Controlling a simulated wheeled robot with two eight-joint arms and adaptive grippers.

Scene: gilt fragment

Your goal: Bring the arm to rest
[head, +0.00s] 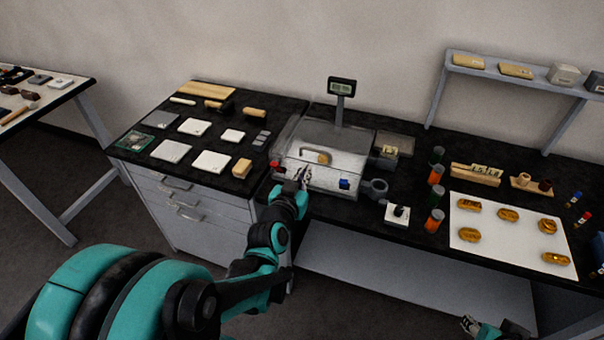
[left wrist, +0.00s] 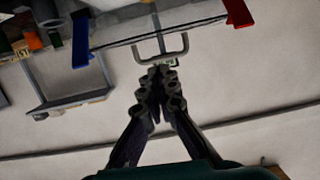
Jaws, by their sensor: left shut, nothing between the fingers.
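My left gripper (head: 304,176) is at the front of a clear-lidded box (head: 345,178) on the dark bench. In the left wrist view my left gripper (left wrist: 160,78) has its fingers together with nothing between them. The box's grey handle (left wrist: 160,52) shows just beyond the fingertips; I cannot tell whether they touch. A blue clip (left wrist: 81,42) and a red clip (left wrist: 238,12) sit at either side of the box edge. My right gripper (head: 468,324) is at the bottom right, low in front of the bench, too small to read.
A display on a post (head: 342,87) stands behind the box. Left of it, white tiles (head: 211,162) and wooden pieces cover the cabinet top. To the right are orange-and-green tubes (head: 435,174) and a white mat (head: 480,255) with several gold pieces. A shelf (head: 520,78) stands behind.

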